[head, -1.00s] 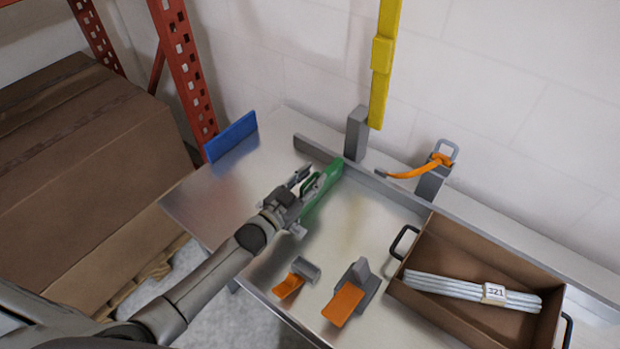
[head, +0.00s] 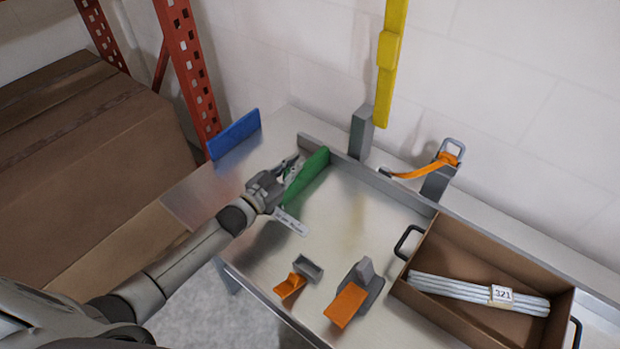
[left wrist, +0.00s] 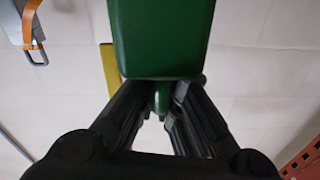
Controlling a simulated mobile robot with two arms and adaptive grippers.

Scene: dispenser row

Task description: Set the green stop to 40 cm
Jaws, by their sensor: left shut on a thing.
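The green stop (head: 308,177) is an upright green plate standing on the metal table against the grey rail along the back. Its green face also fills the top middle of the left wrist view (left wrist: 160,38). My left gripper (head: 284,176) is at the stop's left side. In the left wrist view the fingers (left wrist: 162,108) are closed around a small green handle below the plate. A white label (head: 291,222) lies near the gripper; its text is too small to read. Any scale marks on the rail cannot be made out. My right gripper is not in view.
A blue plate (head: 234,134) stands at the table's left end. A brown tray (head: 455,318) with tied white rods is at the right. Orange and grey fixtures (head: 347,303) sit at the front edge. A yellow upright bar (head: 389,60) and an orange-handled clamp (head: 437,180) are behind the rail.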

